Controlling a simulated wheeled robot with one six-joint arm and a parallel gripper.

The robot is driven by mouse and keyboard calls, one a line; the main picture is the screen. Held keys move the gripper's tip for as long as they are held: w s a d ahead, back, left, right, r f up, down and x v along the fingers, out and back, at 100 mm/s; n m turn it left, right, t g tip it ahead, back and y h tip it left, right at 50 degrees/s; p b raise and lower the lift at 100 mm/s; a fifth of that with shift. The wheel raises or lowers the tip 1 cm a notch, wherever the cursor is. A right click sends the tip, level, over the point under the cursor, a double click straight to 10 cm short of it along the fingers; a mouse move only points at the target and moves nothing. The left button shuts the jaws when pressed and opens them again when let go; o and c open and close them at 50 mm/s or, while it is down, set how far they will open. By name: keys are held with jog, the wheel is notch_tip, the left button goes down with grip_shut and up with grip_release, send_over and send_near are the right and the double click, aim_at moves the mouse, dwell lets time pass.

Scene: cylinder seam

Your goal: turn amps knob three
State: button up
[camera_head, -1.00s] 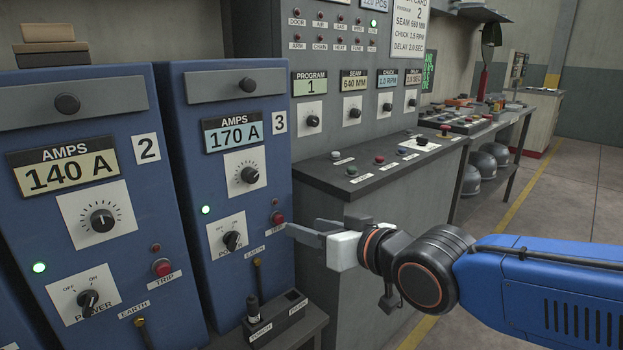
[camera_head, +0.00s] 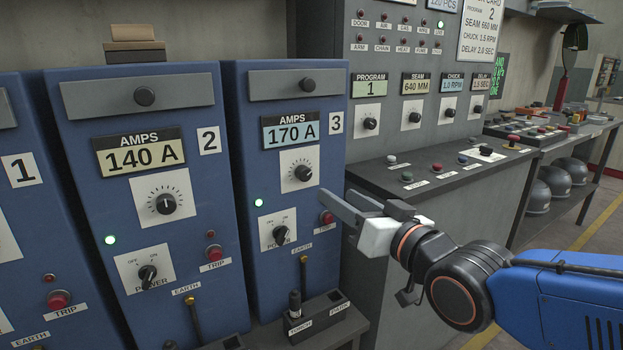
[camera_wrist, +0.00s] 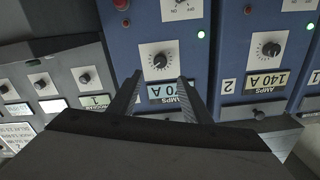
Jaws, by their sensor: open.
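The amps knob of unit three (camera_head: 303,173) is a black dial on a white plate, below a blue display reading 170 A. The number 3 label (camera_head: 335,123) is beside that display. My gripper (camera_head: 334,202) is in front and to the lower right of the knob, apart from it, with its fingers pointing left toward unit three. In the wrist view the same knob (camera_wrist: 160,61) shows upside down, beyond the gap between the two spread fingers (camera_wrist: 158,82). The gripper is open and holds nothing.
Unit two (camera_head: 166,204) with its 140 A display is to the left. A grey console (camera_head: 440,175) with knobs and buttons is to the right.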

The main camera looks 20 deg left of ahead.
aim_at(307, 176)
jog(key=x, duration=1.2)
jog(key=shift+a, duration=0.1)
jog(key=shift+c, duration=0.2)
jog(key=c, duration=1)
